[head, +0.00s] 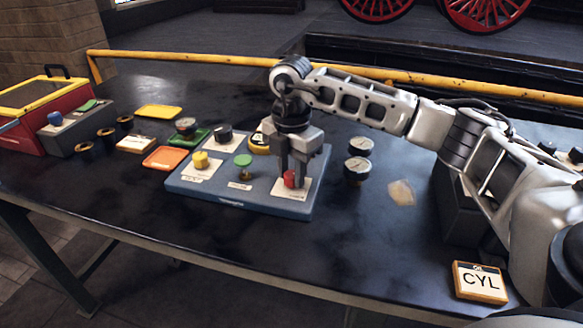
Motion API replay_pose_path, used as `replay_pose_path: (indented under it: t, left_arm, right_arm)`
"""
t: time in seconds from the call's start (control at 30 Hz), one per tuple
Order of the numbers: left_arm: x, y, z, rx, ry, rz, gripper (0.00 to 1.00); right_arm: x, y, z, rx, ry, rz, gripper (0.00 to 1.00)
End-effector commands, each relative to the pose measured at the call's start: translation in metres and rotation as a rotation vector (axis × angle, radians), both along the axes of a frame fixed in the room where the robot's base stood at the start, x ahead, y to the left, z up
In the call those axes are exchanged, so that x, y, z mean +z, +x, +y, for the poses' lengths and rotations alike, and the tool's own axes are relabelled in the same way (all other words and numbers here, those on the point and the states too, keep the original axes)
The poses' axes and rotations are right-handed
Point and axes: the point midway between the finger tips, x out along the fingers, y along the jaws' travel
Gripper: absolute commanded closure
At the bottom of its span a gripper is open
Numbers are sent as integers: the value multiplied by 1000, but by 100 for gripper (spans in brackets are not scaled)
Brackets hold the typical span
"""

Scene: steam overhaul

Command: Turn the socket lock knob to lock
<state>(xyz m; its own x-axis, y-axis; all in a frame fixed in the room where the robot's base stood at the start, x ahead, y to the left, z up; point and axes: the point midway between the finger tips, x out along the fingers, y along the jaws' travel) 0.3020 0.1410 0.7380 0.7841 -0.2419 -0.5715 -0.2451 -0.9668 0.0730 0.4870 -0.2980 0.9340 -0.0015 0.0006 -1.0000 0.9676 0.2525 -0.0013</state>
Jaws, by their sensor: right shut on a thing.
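A blue-grey panel board (250,207) lies on the dark table, carrying several knobs on pale plates. A red knob (290,179) sits on a white plate at the board's right end. My right gripper (291,180) points straight down over it and is shut on the red knob, its fingers partly hiding it. Also on the board are a yellow knob (201,160), a green knob (243,160) and a black knob (224,134). The plate labels are too small to read, so I cannot tell which knob is the socket lock. My left gripper is not in view.
Gauges (358,169) stand right of the board. A CYL sign (480,282) lies near the front right edge. A red toolbox (40,112), orange tray (164,158) and yellow tray (159,112) are at left. A yellow rail (220,59) runs behind.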

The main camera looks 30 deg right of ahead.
Motion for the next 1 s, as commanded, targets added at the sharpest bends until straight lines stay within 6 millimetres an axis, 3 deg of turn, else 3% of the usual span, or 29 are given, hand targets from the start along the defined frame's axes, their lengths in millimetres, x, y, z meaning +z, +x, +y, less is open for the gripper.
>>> replay_pose_path:
  t: [0.57, 0.6, 0.67, 1.0]
  left_arm:
    - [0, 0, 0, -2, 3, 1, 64]
    - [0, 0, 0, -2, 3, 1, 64]
    - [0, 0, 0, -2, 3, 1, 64]
    - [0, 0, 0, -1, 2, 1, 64]
  right_arm:
    - [3, 2, -2, -42, -3, -8, 92]
    - [3, 2, -2, -42, -3, -8, 67]
    - [3, 2, -2, -41, -3, -8, 50]
    - [3, 1, -1, -37, -1, -3, 48]
